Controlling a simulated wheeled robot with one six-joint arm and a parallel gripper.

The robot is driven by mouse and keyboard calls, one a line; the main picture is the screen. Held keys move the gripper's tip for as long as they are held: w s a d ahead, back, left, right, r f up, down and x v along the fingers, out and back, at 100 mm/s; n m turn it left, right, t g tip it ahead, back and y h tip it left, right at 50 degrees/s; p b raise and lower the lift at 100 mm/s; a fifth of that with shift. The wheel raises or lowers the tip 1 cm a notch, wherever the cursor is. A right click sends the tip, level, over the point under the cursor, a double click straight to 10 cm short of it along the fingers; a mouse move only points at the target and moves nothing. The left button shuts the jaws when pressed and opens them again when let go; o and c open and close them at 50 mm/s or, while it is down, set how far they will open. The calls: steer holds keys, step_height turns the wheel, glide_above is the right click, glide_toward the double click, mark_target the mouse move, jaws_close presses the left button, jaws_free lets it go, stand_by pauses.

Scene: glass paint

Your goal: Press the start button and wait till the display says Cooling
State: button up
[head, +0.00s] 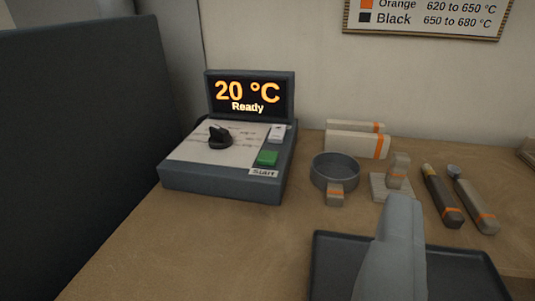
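The control box (222,183) stands on the wooden bench, left of centre. Its display (249,96) reads "20 °C" and "Ready". The green start button (267,158) is on the right front of the panel, above a label (263,173) reading "Start". A black dial (219,137) is on the panel's left part and a small white switch (277,132) is behind the button. My gripper (403,202) shows as a grey shape at the lower right, apart from the box. Its fingers cannot be told apart from this angle.
A dark tray (330,262) lies beneath my gripper. A round grey dish (335,172), a pale block with an orange band (356,145), a small stamp-like tool (397,176) and two handled tools (443,198) stand right of the box. A dark panel (85,150) rises at left.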

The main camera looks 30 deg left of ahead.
jaws_close()
stand_by(1.5)
